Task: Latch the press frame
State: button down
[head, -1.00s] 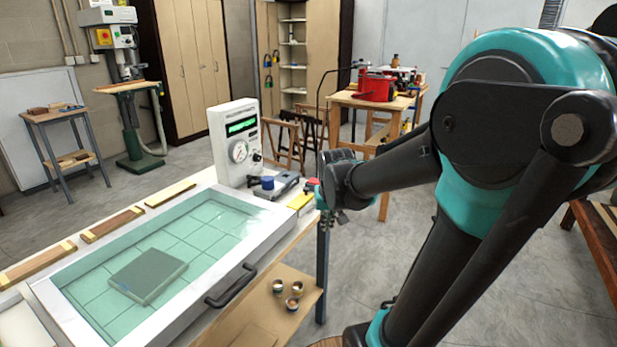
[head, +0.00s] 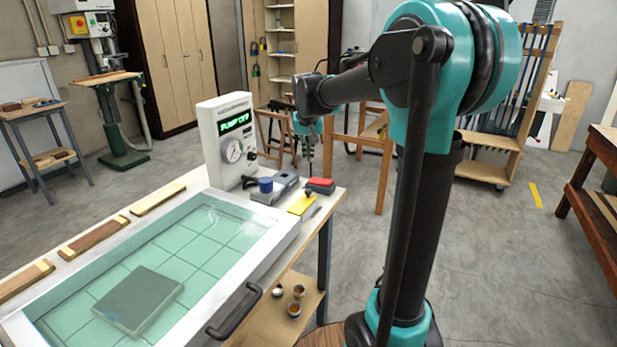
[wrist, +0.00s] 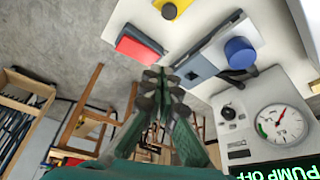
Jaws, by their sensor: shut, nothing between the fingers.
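The press frame (head: 262,250) is a white rim around a pale green gridded sheet, lying low on the bench. A black bar handle (head: 235,311) sits on its front edge. A dark green-grey slab (head: 137,299) shows inside the rim. I cannot make out a latch or whether one is closed. My gripper (head: 308,150) is up beyond the bench's far right corner, apart from the frame. In the wrist view my gripper (wrist: 165,78) has its fingers together and empty, pointing toward the bench end. The press frame is not visible there.
A control box (head: 228,140) with gauge reads "PUMP OFF". Near it are a grey tool with a blue knob (head: 266,185), a red-topped block (head: 320,186) and a yellow piece (head: 301,204). Wood strips (head: 95,236) line the frame's back. Small cups (head: 295,309) stand on the lower shelf.

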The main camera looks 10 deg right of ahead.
send_over(303, 197)
jog(key=w+d, duration=0.3)
jog(key=w, duration=0.3)
jog(key=f, duration=0.9)
jog(key=shift+s+a+f, duration=0.1)
jog(key=shift+s+f, duration=0.1)
jog(key=shift+f, duration=0.1)
jog(key=s, duration=0.2)
jog(key=shift+s+a, duration=0.25)
jog(key=shift+s, duration=0.05)
jog(key=shift+s+a+f, duration=0.1)
jog(key=shift+s+f, duration=0.15)
jog(key=shift+s, duration=0.5)
jog(key=s+a, duration=0.2)
jog(key=s, duration=0.1)
jog(key=shift+s+a, duration=0.2)
jog(key=shift+a, duration=0.05)
jog(key=shift+w, duration=0.1)
